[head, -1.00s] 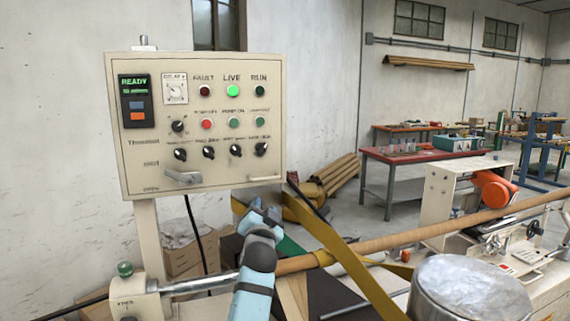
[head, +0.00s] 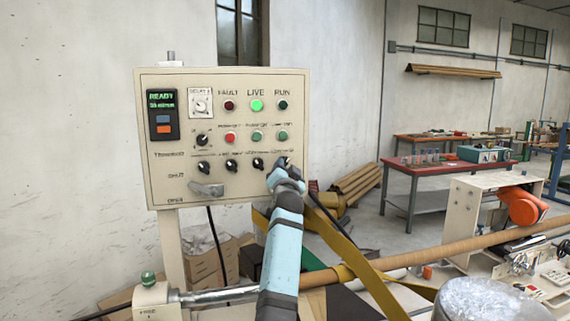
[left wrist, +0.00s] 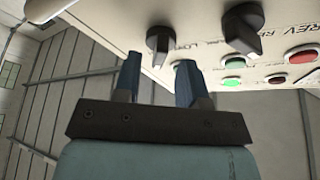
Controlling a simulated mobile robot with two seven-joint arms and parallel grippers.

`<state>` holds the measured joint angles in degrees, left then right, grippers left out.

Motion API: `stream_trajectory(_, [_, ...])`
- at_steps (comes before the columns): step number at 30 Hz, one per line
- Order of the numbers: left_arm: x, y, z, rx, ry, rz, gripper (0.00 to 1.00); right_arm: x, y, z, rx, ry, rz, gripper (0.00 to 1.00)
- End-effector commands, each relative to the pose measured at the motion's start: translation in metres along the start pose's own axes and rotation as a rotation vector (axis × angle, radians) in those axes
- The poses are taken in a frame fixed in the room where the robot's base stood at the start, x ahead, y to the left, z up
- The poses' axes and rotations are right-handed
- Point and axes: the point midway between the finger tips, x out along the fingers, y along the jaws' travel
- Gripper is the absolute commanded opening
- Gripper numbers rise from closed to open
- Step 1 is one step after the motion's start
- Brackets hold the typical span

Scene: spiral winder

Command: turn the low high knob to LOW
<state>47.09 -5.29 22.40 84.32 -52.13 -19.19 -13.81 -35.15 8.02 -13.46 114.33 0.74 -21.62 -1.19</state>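The off-white control panel (head: 240,190) stands at the left in the head view. Its low high knob (left wrist: 158,42) is black and shows in the left wrist view beside lettering that reads LOW. In the head view it is the rightmost of the lower knob row, largely hidden by my gripper. My left gripper (head: 286,172) is at the panel's lower right. In the left wrist view (left wrist: 158,78) its two fingers are apart, with the knob in line with the gap, just beyond or between the tips. I cannot tell whether they touch it. My right gripper is not in view.
Another black knob (left wrist: 240,30) sits beside this one. A grey lever handle (head: 206,189) juts from the panel's lower left. A red-topped bench (head: 445,170) stands farther back.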

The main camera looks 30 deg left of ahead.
Motion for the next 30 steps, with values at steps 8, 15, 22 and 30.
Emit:
stream_trajectory(8, [0.018, 0.0, 0.0, 0.0, 0.0, 0.0, 0.38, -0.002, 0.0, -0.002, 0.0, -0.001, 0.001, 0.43])
stream_trajectory(15, [0.018, 0.0, 0.0, -0.001, 0.0, 0.0, 0.36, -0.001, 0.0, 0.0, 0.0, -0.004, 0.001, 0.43])
stream_trajectory(22, [0.018, 0.0, 0.0, -0.001, 0.0, 0.001, 0.0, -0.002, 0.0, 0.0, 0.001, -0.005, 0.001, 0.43])
stream_trajectory(30, [0.017, 0.003, 0.003, -0.017, 0.0, -0.006, 0.0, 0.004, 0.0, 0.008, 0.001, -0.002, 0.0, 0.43])
